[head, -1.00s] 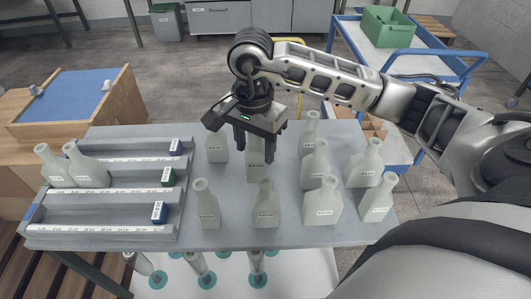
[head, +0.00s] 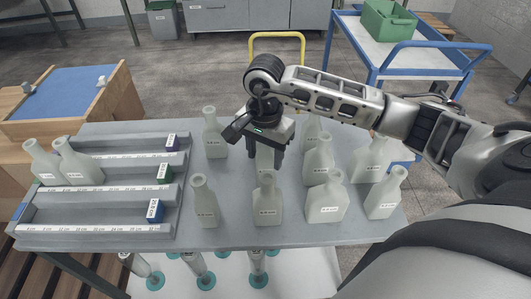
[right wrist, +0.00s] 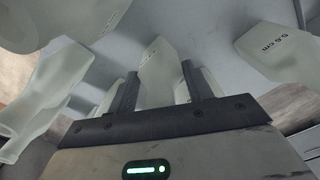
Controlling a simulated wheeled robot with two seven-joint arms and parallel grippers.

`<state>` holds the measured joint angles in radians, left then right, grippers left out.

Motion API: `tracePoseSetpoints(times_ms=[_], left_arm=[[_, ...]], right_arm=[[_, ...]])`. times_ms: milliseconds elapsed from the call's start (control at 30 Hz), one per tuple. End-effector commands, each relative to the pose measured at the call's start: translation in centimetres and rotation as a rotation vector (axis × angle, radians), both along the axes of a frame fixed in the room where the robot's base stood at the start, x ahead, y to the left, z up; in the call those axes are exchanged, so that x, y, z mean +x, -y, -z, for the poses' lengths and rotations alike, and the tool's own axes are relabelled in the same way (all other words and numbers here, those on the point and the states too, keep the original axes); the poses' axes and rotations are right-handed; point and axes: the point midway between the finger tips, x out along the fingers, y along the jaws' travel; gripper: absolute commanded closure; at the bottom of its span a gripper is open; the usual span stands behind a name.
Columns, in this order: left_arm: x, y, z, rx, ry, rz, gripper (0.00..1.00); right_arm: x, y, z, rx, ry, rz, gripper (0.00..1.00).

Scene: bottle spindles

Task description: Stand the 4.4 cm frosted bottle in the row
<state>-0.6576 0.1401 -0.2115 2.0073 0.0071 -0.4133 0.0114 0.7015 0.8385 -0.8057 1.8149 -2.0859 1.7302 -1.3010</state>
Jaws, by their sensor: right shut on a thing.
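My right gripper (head: 266,150) points down and is shut on a frosted bottle (head: 264,162) in the middle of the standing group. The lower part of this bottle is hidden behind a nearer one in the head view. In the right wrist view the bottle (right wrist: 158,70) shows between the two fingers (right wrist: 158,92). I cannot read its label. The row is in a grey rack (head: 110,209) on the left, with rulers along its channels. Two frosted bottles (head: 42,163) (head: 78,163) sit side by side at the left end of the middle channel. My left gripper is not in view.
Several frosted bottles stand close around the gripper, such as one in front (head: 267,203) and one to the right (head: 318,163). Another carries a 5.5 cm label (right wrist: 275,50).

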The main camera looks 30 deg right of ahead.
Motion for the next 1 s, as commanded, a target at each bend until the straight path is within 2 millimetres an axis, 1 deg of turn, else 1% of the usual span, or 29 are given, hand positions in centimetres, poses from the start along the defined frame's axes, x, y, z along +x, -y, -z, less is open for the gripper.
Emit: tracePoseSetpoints(times_ms=[100, 133, 200, 467, 567, 633, 767, 900, 1000], left_arm=[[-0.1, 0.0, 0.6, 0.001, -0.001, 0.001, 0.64], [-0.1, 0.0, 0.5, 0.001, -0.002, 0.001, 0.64], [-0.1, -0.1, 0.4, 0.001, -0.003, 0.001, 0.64], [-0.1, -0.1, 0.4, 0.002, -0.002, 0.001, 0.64], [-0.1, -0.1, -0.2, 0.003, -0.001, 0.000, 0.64], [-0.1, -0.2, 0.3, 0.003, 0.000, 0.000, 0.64], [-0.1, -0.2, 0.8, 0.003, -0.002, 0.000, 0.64], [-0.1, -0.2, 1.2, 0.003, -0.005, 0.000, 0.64], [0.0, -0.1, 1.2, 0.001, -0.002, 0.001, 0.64]], right_arm=[[0.0, 0.0, 0.5, 0.000, 0.001, 0.000, 0.79], [0.0, 0.0, 0.4, -0.001, 0.000, 0.000, 0.44], [0.0, 0.0, 0.3, -0.001, 0.000, 0.001, 0.28], [0.0, 0.0, 0.2, 0.000, -0.001, 0.001, 0.28], [0.0, 0.0, -0.3, 0.000, -0.001, 0.001, 0.28], [0.1, 0.0, -0.8, -0.001, 0.003, 0.001, 0.28], [0.2, 0.0, -3.3, 0.000, 0.007, 0.000, 0.28], [0.2, 0.0, -6.5, -0.001, 0.008, 0.000, 0.28], [0.1, 0.0, -8.5, 0.000, 0.005, 0.001, 0.28]])
